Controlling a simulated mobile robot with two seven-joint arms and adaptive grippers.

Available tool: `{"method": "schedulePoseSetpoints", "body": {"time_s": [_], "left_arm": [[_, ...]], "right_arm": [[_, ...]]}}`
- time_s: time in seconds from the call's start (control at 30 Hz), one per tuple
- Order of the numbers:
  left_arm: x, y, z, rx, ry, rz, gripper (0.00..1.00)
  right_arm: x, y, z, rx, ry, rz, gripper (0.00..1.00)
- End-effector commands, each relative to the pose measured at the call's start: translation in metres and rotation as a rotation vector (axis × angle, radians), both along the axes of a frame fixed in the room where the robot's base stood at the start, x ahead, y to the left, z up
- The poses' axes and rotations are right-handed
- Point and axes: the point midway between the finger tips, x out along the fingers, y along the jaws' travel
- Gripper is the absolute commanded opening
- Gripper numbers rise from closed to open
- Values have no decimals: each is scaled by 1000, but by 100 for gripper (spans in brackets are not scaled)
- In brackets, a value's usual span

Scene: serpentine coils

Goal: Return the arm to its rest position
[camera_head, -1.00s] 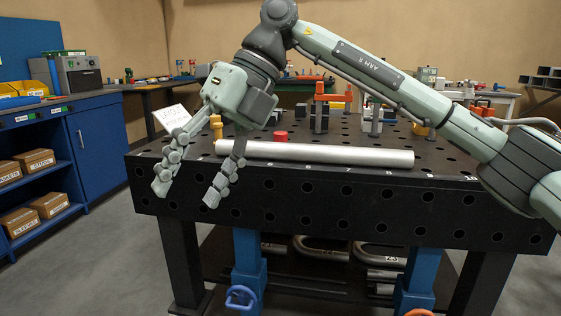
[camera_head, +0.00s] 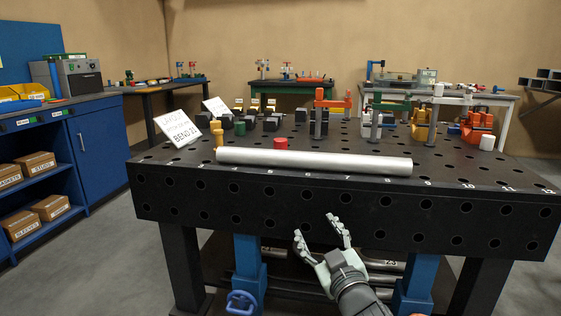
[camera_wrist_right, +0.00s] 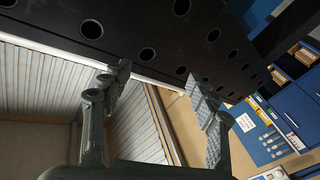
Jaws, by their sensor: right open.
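My right gripper (camera_head: 320,232) is low in front of the black table's front face in the head view, below the tabletop. Its two fingers are spread and empty. In the right wrist view its fingers (camera_wrist_right: 155,92) are apart with nothing between them, and the table's holed side (camera_wrist_right: 165,45) shows beyond. My right arm is folded down at the bottom of the head view, mostly out of the picture. My left gripper is not in view.
A silver tube (camera_head: 315,161) lies along the front of the black holed table (camera_head: 480,205). Clamps, a red cylinder (camera_head: 281,143) and sign cards (camera_head: 178,128) stand behind it. A blue cabinet (camera_head: 95,150) is at the left. Floor is clear between.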

Motion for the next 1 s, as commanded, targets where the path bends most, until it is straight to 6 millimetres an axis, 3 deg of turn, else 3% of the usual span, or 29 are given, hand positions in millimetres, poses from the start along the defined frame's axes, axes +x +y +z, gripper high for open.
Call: {"method": "schedulePoseSetpoints", "body": {"time_s": [0.03,0.1,0.27,0.4,0.5,0.6,0.73,0.83,1.0], "left_arm": [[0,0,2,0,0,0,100],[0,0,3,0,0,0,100],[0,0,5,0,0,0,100],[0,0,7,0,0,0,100],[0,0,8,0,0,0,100],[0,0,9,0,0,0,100],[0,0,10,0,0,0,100],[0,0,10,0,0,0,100],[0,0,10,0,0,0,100]], "right_arm": [[-10,-18,-35,9,98,-47,60],[-26,-43,-80,18,231,-113,60],[-85,-94,-176,22,532,-242,60],[-156,-130,-248,17,795,-335,60],[-215,-152,-288,11,978,-389,60],[-270,-168,-316,3,1134,-430,60],[-323,-180,-336,-6,1278,-463,60],[-345,-185,-342,-9,1338,-475,60],[-354,-187,-345,-11,1362,-479,60]]}}
